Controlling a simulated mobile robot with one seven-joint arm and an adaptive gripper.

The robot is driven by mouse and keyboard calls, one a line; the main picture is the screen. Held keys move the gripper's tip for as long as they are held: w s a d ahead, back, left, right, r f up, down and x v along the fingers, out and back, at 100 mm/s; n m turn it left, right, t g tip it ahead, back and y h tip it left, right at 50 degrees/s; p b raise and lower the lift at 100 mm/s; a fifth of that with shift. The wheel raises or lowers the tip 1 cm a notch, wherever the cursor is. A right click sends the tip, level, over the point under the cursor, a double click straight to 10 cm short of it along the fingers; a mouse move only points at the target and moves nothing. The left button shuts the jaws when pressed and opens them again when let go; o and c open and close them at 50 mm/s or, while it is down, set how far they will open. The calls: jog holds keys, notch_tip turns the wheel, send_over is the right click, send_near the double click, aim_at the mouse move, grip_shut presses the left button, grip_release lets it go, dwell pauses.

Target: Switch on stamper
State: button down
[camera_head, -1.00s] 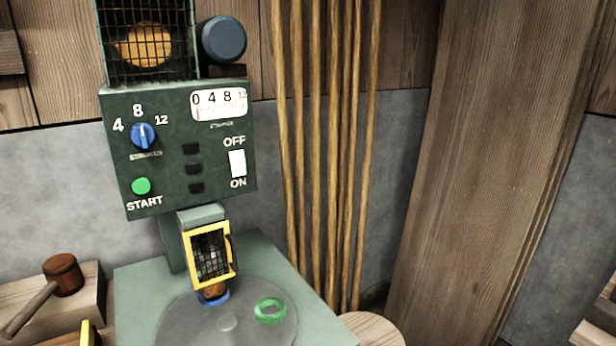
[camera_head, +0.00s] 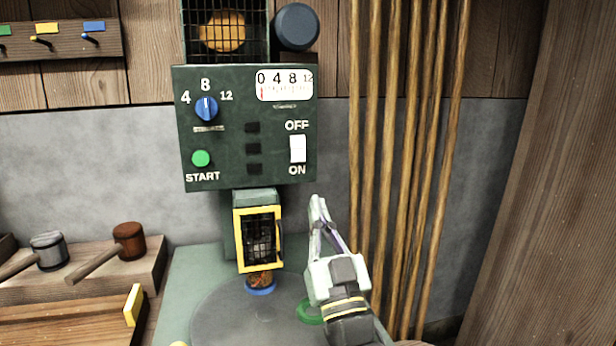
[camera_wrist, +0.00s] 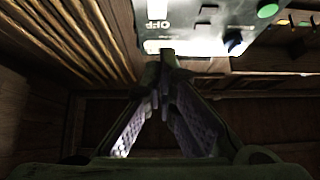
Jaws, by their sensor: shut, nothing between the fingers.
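The stamper's dark green panel (camera_head: 245,175) faces me in the head view. Its white rocker switch (camera_head: 297,149) sits on the right, between the word OFF above and ON below. My gripper (camera_head: 317,203) is shut and empty, pointing up, below and a little right of the switch in the picture and apart from it. In the wrist view the panel shows upside down, with the white switch (camera_wrist: 157,9) at the top edge beyond my closed fingertips (camera_wrist: 164,72). I cannot tell which side of the rocker is pressed.
The panel also has a blue knob (camera_head: 206,109), a green START button (camera_head: 201,158) and a gauge (camera_head: 284,85). Below are a yellow-framed guard (camera_head: 258,239) and a round plate (camera_head: 230,320) with a green ring (camera_head: 310,312). Wooden poles (camera_head: 405,150) stand right; mallets (camera_head: 129,241) lie left.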

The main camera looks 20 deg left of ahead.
aim_at(300, 145)
jog(key=shift+w+d+f, duration=0.25)
jog(key=shift+d+f, duration=0.05)
jog(key=shift+d, duration=0.05)
jog(key=p+x, duration=0.1)
jog(key=x, duration=0.3)
jog(key=w+f+p+x, duration=0.1)
jog(key=p+x, duration=0.1)
jog(key=x, duration=0.2)
jog(key=a+f+p+x, duration=0.1)
jog(key=p+x, duration=0.1)
jog(key=x, duration=0.2)
jog(key=shift+w+a, duration=0.2)
jog(key=shift+w, duration=0.4)
jog(key=shift+a+r+p, duration=0.1)
jog(key=shift+p, duration=0.25)
